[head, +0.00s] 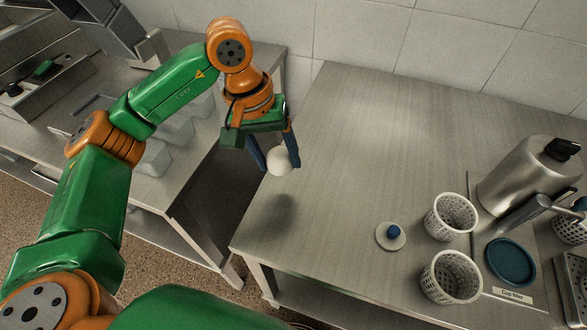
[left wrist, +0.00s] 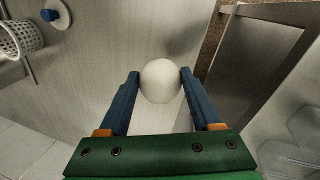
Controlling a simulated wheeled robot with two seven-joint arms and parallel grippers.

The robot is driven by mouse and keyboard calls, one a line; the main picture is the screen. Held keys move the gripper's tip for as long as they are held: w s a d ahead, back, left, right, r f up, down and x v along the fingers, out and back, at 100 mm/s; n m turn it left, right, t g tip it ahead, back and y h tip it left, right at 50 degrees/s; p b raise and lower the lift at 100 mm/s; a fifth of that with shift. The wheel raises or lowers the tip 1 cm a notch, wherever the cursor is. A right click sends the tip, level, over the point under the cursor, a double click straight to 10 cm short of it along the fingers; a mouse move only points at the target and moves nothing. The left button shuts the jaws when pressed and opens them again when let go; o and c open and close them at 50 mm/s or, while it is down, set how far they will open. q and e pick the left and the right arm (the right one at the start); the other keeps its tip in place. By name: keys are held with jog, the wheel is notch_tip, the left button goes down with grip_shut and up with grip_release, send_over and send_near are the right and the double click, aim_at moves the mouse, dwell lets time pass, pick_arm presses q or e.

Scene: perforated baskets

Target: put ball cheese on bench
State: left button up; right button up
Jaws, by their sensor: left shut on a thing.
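The ball cheese is a smooth white ball (head: 279,161), held between the blue fingers of my left gripper (head: 274,155). It also shows in the left wrist view (left wrist: 160,81), with a blue fingertip against each side. The gripper is shut on it and holds it above the left part of the steel bench (head: 330,215). A shadow lies on the bench below the ball. My right gripper is not in view.
Two white perforated baskets (head: 450,217) (head: 450,277), a disc with a blue knob (head: 391,236), a blue round dish (head: 510,261) and a metal canister (head: 522,180) stand on the bench's right. A gap separates it from another counter (head: 185,185). The bench's middle is clear.

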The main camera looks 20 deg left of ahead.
aim_at(281, 157)
pick_arm(q)
jog(key=p+x, duration=0.1)
jog(key=x, duration=0.2)
jog(key=d+p+x, duration=0.1)
jog(key=x, duration=0.2)
jog(key=shift+s, duration=0.1)
jog(key=shift+f, duration=0.15)
jog(key=o, duration=1.4)
jog(key=shift+a+r, duration=0.1)
jog(key=shift+r, duration=0.35)
jog(key=b+v, duration=0.2)
jog(key=v, duration=0.9)
jog(key=shift+r, duration=0.15)
